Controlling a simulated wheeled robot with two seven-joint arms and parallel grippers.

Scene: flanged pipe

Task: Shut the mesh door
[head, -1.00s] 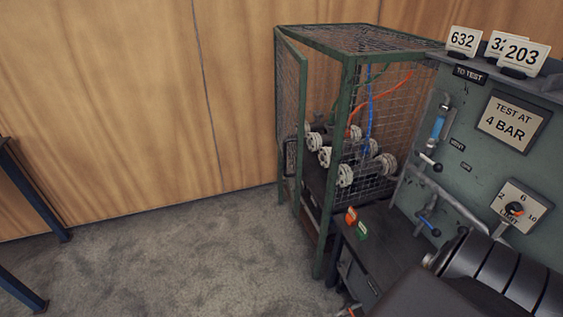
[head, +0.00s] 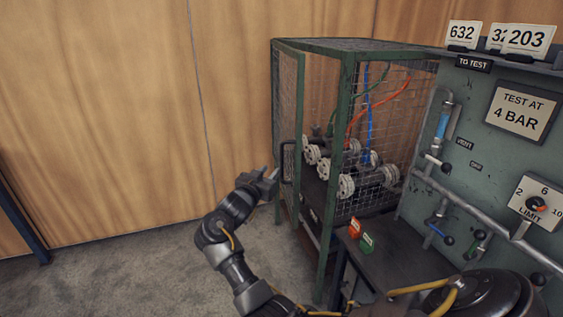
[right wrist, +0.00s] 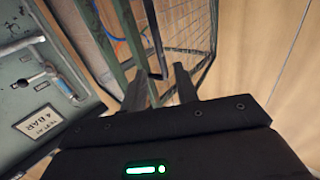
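The mesh door (head: 288,110), a green-framed panel, stands swung open at the left front of the green mesh cage (head: 345,60). Its dark upright handle (head: 284,160) is on the near side. My right gripper (head: 270,176) is just left of the handle. In the right wrist view, my right gripper (right wrist: 160,74) has its two fingers apart. The dark handle (right wrist: 157,45) runs down toward the gap between the fingertips; I cannot tell whether they touch it. My left gripper is not in view.
Flanged pipes (head: 345,170) and red, blue and green hoses are inside the cage. A grey-green test panel (head: 480,130) with valves and a dark bench (head: 400,255) stand to the right. Orange and green tags (head: 362,236) are on the bench. Carpet to the left is clear.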

